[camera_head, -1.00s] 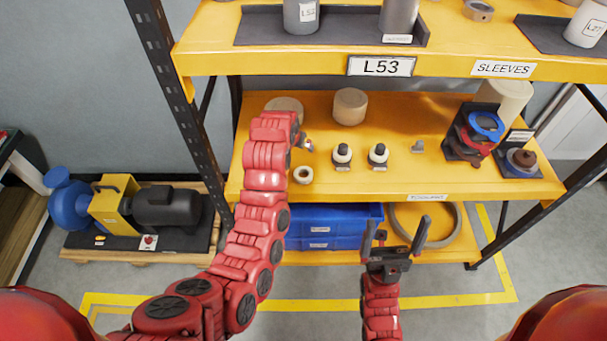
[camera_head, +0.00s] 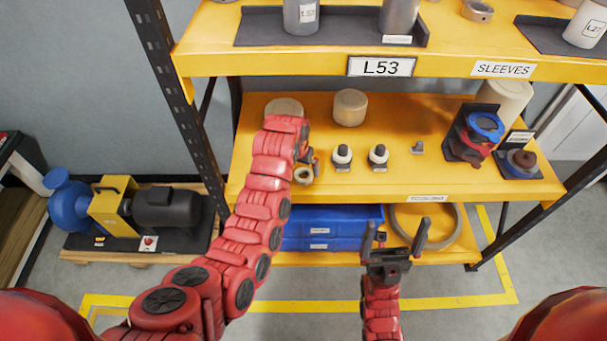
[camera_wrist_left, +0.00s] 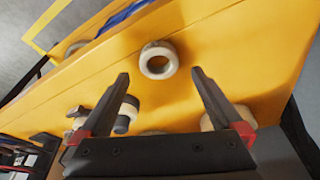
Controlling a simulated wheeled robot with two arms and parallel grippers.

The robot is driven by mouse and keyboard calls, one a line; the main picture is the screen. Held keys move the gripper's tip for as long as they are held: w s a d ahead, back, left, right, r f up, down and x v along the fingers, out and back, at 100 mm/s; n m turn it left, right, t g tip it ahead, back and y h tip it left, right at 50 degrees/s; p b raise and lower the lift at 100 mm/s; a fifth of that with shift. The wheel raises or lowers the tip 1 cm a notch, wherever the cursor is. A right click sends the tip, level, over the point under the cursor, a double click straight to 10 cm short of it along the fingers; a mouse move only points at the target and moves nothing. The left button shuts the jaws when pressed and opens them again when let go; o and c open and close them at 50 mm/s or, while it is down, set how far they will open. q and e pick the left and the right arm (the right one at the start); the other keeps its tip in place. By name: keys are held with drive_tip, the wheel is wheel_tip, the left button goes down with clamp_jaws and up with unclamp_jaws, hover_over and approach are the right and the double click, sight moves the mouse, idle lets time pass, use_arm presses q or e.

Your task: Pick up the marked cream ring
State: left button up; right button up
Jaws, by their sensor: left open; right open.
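A small cream ring (camera_head: 304,181) lies flat near the front left of the yellow middle shelf, partly covered by my left arm. In the left wrist view the ring (camera_wrist_left: 174,62) shows whole, its hole dark, just beyond and between my fingertips. No mark on it can be made out. My left gripper (camera_wrist_left: 160,75) is open and empty, its two fingers apart. In the head view my left gripper (camera_head: 307,158) is mostly hidden behind its own wrist, close to the ring. My right gripper (camera_head: 396,228) is open and empty in front of the lower shelf.
Two white-and-black fittings (camera_head: 342,154) (camera_head: 378,155) stand right of the ring. Cream cylinders (camera_head: 350,107) (camera_head: 284,106) stand behind. A dark stand with blue and red parts (camera_head: 485,128) is at the right. Blue bins (camera_head: 320,235) sit below. The upper shelf (camera_head: 300,62) overhangs.

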sight(304, 177)
use_arm(q)
drive_tip(key=shift+p+x, duration=0.7)
drive_tip(key=shift+x, duration=1.4)
drive_tip(key=shift+s, duration=0.1)
drive_tip(key=c, duration=1.4)
drive_tip(key=shift+r, duration=0.15)
